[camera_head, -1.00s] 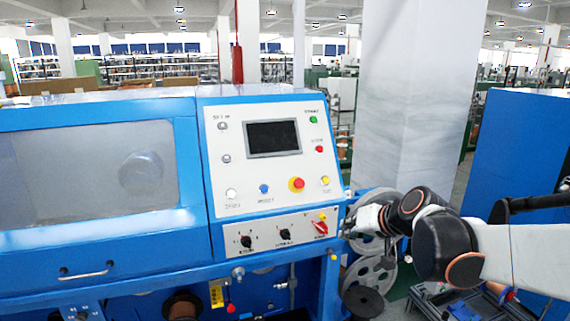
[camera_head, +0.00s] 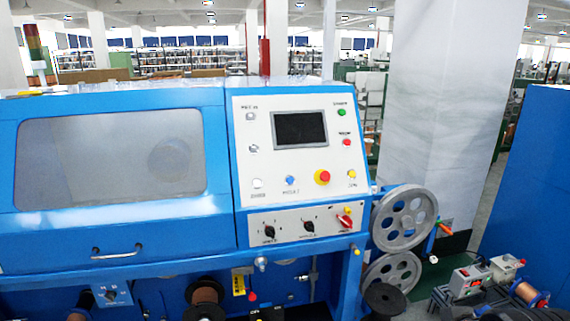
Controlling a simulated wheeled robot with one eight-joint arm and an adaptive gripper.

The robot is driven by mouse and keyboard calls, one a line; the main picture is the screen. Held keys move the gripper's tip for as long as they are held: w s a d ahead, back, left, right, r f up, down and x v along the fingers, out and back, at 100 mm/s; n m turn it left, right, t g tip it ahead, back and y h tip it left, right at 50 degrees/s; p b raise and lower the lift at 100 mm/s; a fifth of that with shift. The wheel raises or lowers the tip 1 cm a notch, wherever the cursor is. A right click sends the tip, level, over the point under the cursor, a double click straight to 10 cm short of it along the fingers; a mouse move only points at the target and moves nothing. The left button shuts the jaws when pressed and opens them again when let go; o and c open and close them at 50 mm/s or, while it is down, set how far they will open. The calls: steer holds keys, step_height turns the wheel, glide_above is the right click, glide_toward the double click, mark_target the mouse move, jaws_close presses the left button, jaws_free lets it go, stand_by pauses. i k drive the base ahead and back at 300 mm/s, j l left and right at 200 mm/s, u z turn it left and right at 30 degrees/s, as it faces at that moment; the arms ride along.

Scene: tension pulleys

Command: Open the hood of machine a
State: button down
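The blue machine's hood (camera_head: 60,220) fills the left of the head view. It is closed, with its lower edge down on the machine body. It has a large grey see-through window (camera_head: 100,165), behind which a round shape shows faintly. A metal bar handle (camera_head: 118,253) sits at the hood's lower front. I see no label that says which machine this is. My gripper is not in view, and nothing touches the handle.
A control panel (camera_head: 260,190) with screen, buttons and knobs adjoins the hood on the right. Grey pulleys (camera_head: 403,218) stand at the machine's right side. A copper spool (camera_head: 205,294) is below. A white pillar (camera_head: 440,110) and blue cabinet (camera_head: 535,180) stand farther right.

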mark_target(205, 222)
steer(key=u, duration=1.7)
steer(key=i+l+z, duration=0.2)
steer(key=i+z, duration=0.2)
steer(key=i, duration=0.05)
